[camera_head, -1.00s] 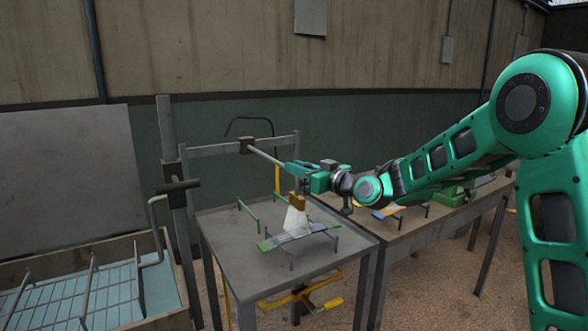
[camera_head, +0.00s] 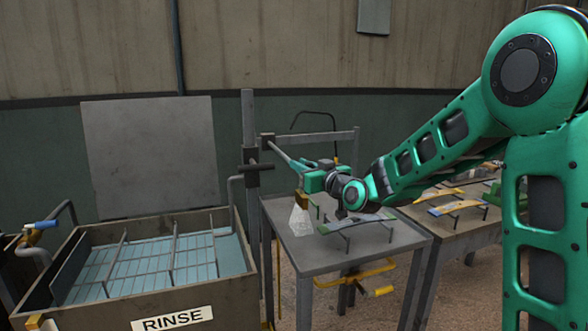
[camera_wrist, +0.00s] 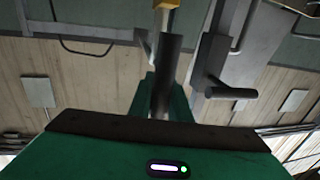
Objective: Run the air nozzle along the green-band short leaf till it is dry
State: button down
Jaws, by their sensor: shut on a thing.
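The green-band short leaf (camera_head: 360,222) lies slightly arched on low supports on the near grey table, with green near its ends and a blue-grey middle. My gripper (camera_head: 305,181) is shut on the air nozzle (camera_head: 301,199) in the head view, above the table's left part. A pale cone of air (camera_head: 300,222) points down from the nozzle, just left of the leaf's left end and seemingly off it. In the wrist view, the nozzle (camera_wrist: 167,20) shows a brass-coloured end at the top. I cannot tell how wet the leaf is.
The rinse tank (camera_head: 172,320) stands left, with bluish water and bent rods. A grey post (camera_head: 250,140) with a crossbar rises behind the near table. Another table (camera_head: 450,237) with more leaves stands right. A yellow handle (camera_head: 380,291) sits below the near table.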

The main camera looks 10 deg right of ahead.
jog(key=shift+a+r, duration=0.1)
jog(key=shift+a, duration=0.35)
jog(key=c, duration=1.6)
grip_release()
jog(key=shift+w+a, duration=0.1)
jog(key=shift+c, duration=0.2)
jog(key=v, duration=1.1)
jog(key=shift+w, duration=0.1)
